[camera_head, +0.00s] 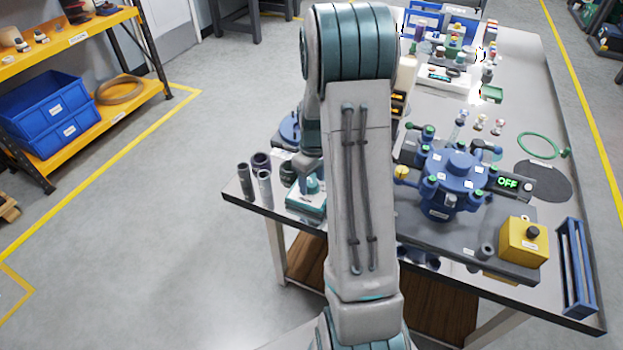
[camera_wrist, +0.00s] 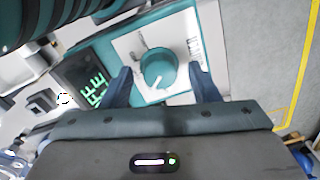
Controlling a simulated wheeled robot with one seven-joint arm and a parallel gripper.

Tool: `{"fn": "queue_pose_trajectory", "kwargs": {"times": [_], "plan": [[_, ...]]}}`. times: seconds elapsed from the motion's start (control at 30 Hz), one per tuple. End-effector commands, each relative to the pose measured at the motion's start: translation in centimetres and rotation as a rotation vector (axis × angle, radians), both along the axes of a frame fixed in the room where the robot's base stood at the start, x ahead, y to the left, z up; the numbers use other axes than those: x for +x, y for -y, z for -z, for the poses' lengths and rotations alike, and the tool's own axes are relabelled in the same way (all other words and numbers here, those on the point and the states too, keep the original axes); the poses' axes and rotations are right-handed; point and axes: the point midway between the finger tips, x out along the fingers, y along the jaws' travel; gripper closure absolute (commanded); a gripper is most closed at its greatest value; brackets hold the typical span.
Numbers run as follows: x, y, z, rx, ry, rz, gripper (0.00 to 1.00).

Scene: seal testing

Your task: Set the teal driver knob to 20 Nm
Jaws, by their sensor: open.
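The teal driver knob (camera_wrist: 156,75) is a round teal dial with a white pointer line. It sits on a white dial plate (camera_wrist: 184,38) with small dark scale marks, too small to read. The plate is on the teal driver box (camera_wrist: 96,42). A dark display (camera_wrist: 83,80) beside it shows green characters, turned and hard to read. My gripper (camera_wrist: 165,76) is open, its two dark fingers on either side of the knob with gaps between. In the head view the teal driver box (camera_head: 303,197) shows left of my arm, which hides my gripper there.
Dark tubes (camera_head: 249,180) stand on the table's left corner. A blue valve body (camera_head: 455,180) with several green-tipped ports is right of my arm, near a yellow box (camera_head: 522,241) and a blue rack (camera_head: 577,265). The floor left of the table is clear.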

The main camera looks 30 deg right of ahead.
Motion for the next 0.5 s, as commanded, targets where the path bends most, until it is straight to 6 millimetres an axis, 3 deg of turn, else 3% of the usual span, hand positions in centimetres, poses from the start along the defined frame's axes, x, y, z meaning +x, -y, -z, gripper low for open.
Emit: {"fn": "queue_pose_trajectory", "kwargs": {"times": [0.17,0.33,0.5], "plan": [[-0.01,0.0,-0.01,0.0,0.0,0.0,0.45],[-0.01,0.0,-0.03,0.0,0.0,0.0,0.89],[-0.01,-0.02,-0.04,0.001,0.0,0.002,0.89]]}}
